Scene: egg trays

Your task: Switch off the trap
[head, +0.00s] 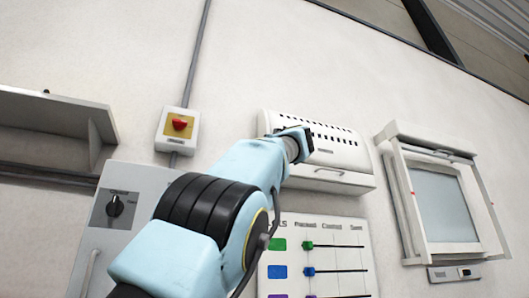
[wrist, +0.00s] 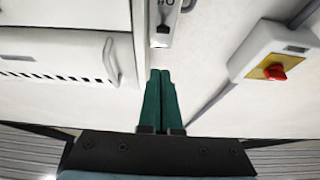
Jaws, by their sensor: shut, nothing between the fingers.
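A white box with a row of dark slots, perhaps the trap, hangs on the wall in the head view (head: 335,158). It also shows at the left of the wrist view (wrist: 60,62). A small plate with a dark switch-like part (wrist: 163,28) is at the top middle of the wrist view, beside the box; its lettering is cut off. My gripper (wrist: 161,72) is shut and empty, its green fingers together just below that plate in the picture. I cannot tell whether they touch anything. In the head view, my arm hides the box's left end and the plate.
A red knob on a yellow plate (head: 179,124) sits left of my arm and shows at right in the wrist view (wrist: 275,71). A grey panel with a black dial (head: 115,206), a colored slider board (head: 335,258) and a framed window unit (head: 443,205) are around.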

